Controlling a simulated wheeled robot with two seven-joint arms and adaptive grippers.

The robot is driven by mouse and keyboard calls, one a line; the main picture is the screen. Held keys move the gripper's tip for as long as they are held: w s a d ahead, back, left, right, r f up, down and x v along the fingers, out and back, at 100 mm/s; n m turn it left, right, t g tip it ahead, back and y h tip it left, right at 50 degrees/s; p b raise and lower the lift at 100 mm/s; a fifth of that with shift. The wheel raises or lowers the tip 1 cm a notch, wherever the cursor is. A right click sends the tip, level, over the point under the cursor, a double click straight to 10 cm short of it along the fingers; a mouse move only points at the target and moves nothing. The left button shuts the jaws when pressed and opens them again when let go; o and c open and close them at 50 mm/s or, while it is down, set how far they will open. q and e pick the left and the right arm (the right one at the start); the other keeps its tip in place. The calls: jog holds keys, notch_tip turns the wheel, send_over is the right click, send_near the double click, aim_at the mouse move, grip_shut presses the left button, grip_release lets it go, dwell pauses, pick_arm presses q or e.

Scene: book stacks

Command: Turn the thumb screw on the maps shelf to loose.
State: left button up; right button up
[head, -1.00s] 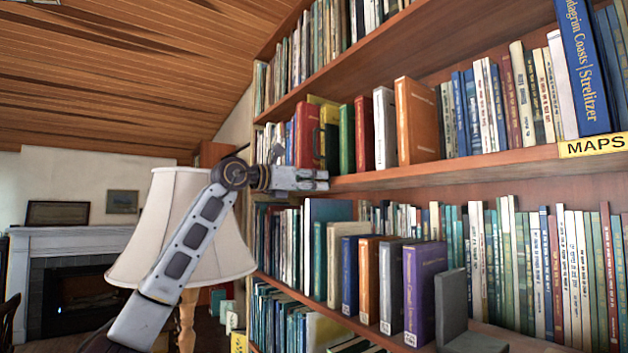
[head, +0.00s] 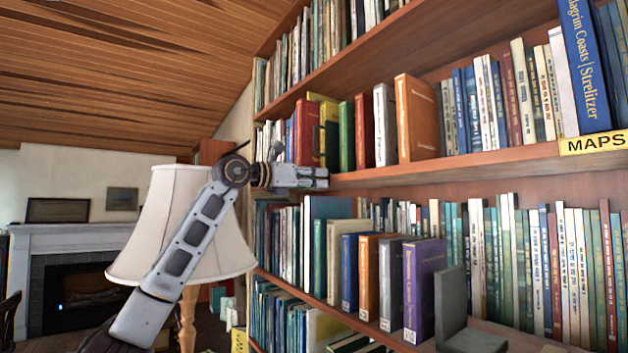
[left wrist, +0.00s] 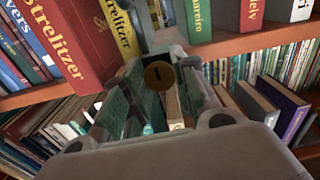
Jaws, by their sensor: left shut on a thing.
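The maps shelf (head: 455,167) is a brown wooden board with a yellow MAPS label (head: 594,143) on its front edge at right. My left gripper (head: 324,178) reaches in from the left, with its fingertips at this shelf's front edge. In the left wrist view, the thumb screw (left wrist: 159,76) is a round brass head with a dark slot mark. It sits between the fingers of my left gripper (left wrist: 158,80), which is shut on it. In the head view the screw is hidden by the fingers. My right gripper is in neither view.
Books stand on the maps shelf close above my gripper, among them a red book (head: 307,134) and an orange book (head: 417,118). More books and a grey bookend (head: 450,302) stand on the shelf below. A cream lampshade (head: 160,225) is behind my left arm.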

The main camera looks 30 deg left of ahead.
pick_arm(q)
jog(key=shift+n, duration=0.3)
jog(key=n+p, duration=0.2)
jog(key=n, duration=2)
jog(key=shift+n+p, duration=0.3)
jog(key=shift+n, duration=0.3)
dwell(0.4)
jog(key=o, duration=0.8)
